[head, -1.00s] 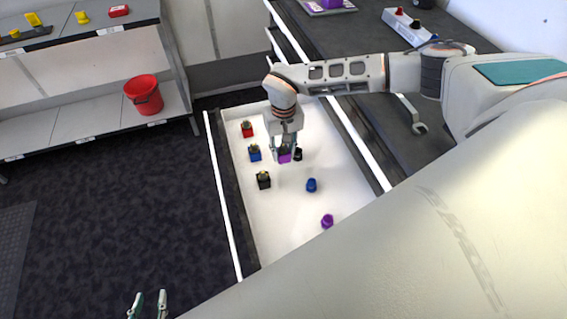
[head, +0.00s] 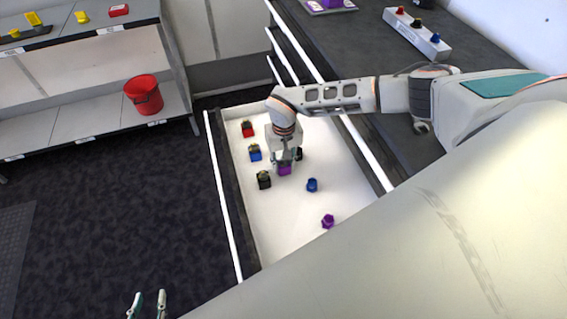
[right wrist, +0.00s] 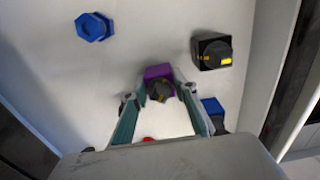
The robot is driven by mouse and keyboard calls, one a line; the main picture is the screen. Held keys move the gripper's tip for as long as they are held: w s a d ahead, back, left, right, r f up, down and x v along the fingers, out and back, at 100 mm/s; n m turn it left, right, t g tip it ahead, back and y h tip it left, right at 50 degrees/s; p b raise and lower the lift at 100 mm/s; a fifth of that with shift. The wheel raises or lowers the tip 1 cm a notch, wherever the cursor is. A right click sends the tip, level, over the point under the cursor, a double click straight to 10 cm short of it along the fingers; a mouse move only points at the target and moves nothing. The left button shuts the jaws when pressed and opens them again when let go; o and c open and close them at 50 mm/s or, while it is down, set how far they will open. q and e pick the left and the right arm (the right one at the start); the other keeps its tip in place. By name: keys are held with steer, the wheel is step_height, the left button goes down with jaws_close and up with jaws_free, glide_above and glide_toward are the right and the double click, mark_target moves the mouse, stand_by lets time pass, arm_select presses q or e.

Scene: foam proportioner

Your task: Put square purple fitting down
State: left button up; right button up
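The square purple fitting (head: 284,170) is a small purple block with a dark and yellow top. It also shows in the right wrist view (right wrist: 157,72). My right gripper (head: 285,161) points down over the white drawer (head: 275,228), with its fingertips on either side of this fitting. In the right wrist view the right gripper's fingers (right wrist: 160,90) close in on the fitting's two sides. I cannot tell whether the fitting touches the drawer floor. My left gripper (head: 147,304) is open and empty at the bottom edge, away from the drawer.
In the drawer stand red (head: 248,129), blue (head: 255,153) and black (head: 264,180) square fittings to the left. A blue hex fitting (head: 312,185) and a purple hex fitting (head: 327,221) lie to the right. A dark piece (head: 299,154) is partly hidden. The drawer's near part is clear.

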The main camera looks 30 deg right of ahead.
steer(key=o, duration=0.3)
steer(key=shift+o, duration=0.2)
steer(key=shift+r, duration=0.1)
step_height(320, 180, up, 12)
steer(key=shift+f, duration=0.2)
steer(key=shift+r, duration=0.3)
steer(key=shift+f, duration=0.1)
